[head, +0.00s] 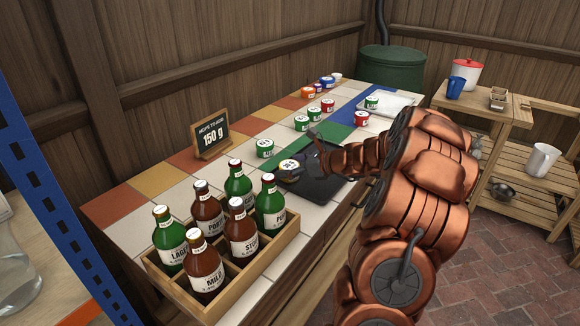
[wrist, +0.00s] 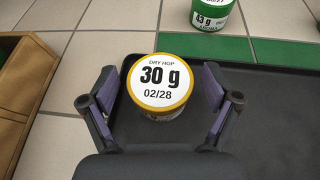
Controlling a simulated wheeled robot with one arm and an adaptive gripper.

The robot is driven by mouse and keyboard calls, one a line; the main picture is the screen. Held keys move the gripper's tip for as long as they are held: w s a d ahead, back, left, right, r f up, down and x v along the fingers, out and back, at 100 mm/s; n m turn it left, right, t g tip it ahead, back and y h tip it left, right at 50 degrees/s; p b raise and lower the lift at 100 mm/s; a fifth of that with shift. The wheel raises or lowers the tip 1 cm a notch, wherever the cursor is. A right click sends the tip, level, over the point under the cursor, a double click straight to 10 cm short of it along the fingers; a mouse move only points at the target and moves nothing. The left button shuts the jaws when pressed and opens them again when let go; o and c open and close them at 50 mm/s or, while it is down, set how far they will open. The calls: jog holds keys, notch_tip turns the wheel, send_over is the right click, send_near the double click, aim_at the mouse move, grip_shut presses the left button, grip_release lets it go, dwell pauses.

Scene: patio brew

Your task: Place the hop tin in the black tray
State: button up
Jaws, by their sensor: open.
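The hop tin (wrist: 160,85) has a yellow-rimmed white lid reading "DRY HOP 30 g 02/28". It appears upright inside the black tray (wrist: 265,110), near one corner; its base is mostly hidden. In the head view the tin (head: 289,166) sits at the left end of the tray (head: 307,190), partly behind my gripper (head: 297,169). In the wrist view my gripper (wrist: 160,108) is open, with one finger on each side of the tin and visible gaps between fingers and tin.
A green 43 g tin (wrist: 212,14) stands just beyond the tray; it also shows in the head view (head: 265,148). A wooden bottle crate (head: 225,284) stands nearer on the counter. A chalkboard sign (head: 211,135) reads "150 g". Several more tins stand farther back.

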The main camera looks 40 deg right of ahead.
jog(key=shift+r, duration=0.1)
jog(key=shift+s+d+r, duration=0.1)
jog(key=shift+s+r, duration=0.05)
jog(key=p+v, duration=0.1)
jog(key=v, duration=1)
jog(key=shift+s+d+r, duration=0.1)
jog(key=shift+s+r, duration=0.1)
jog(key=shift+s, duration=0.05)
